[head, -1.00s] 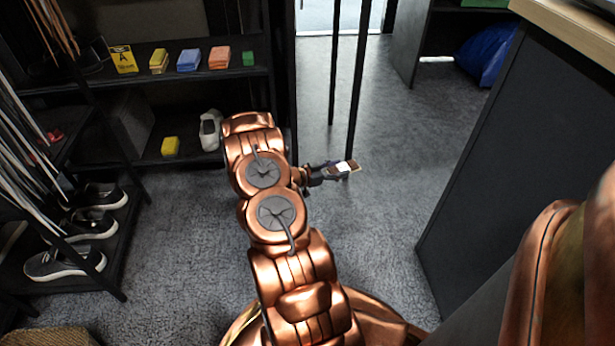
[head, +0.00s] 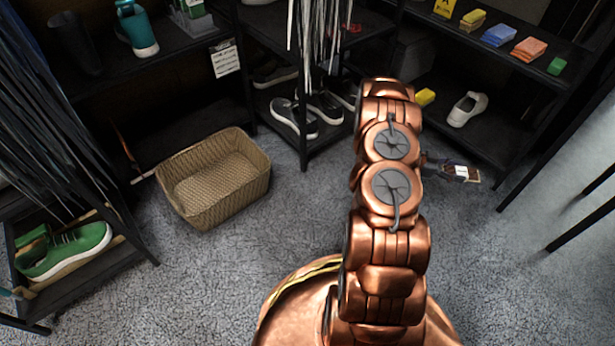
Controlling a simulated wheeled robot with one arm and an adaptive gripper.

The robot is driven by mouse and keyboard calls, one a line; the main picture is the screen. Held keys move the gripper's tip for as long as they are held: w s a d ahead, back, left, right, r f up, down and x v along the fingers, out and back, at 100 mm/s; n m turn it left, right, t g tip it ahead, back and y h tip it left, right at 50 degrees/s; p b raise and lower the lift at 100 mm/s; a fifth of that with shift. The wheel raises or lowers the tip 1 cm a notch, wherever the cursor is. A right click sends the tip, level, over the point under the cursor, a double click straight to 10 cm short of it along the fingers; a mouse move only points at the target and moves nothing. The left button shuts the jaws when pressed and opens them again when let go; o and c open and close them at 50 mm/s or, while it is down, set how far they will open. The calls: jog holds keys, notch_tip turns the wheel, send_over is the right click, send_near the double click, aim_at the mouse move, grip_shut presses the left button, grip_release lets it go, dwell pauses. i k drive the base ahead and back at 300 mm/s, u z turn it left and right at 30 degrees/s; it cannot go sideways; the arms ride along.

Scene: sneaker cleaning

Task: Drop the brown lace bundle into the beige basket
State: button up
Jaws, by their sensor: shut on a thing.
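The beige basket (head: 236,203) is a woven, rectangular, open-topped basket standing on the carpet left of the middle in the head view. Its inside looks empty. My gripper (head: 452,170) is to the right of my copper arm, well to the right of the basket and apart from it. It is shut on the brown lace bundle (head: 473,176), a small brown piece with a white band, which sticks out to the right above the floor. My arm hides part of the gripper.
A rack with dark sneakers (head: 320,108) and hanging laces stands behind the basket. A shelf (head: 480,140) with coloured blocks and a white shoe (head: 467,108) is behind my gripper. A green sneaker (head: 65,250) sits on a low rack at left. Grey carpet lies clear between basket and arm.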

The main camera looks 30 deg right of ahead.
aim_at(225, 187)
jog(key=u, duration=3.85)
jog(key=k, duration=1.85)
jog(key=z, duration=0.75)
jog(key=i, duration=1)
jog(key=z, duration=0.05)
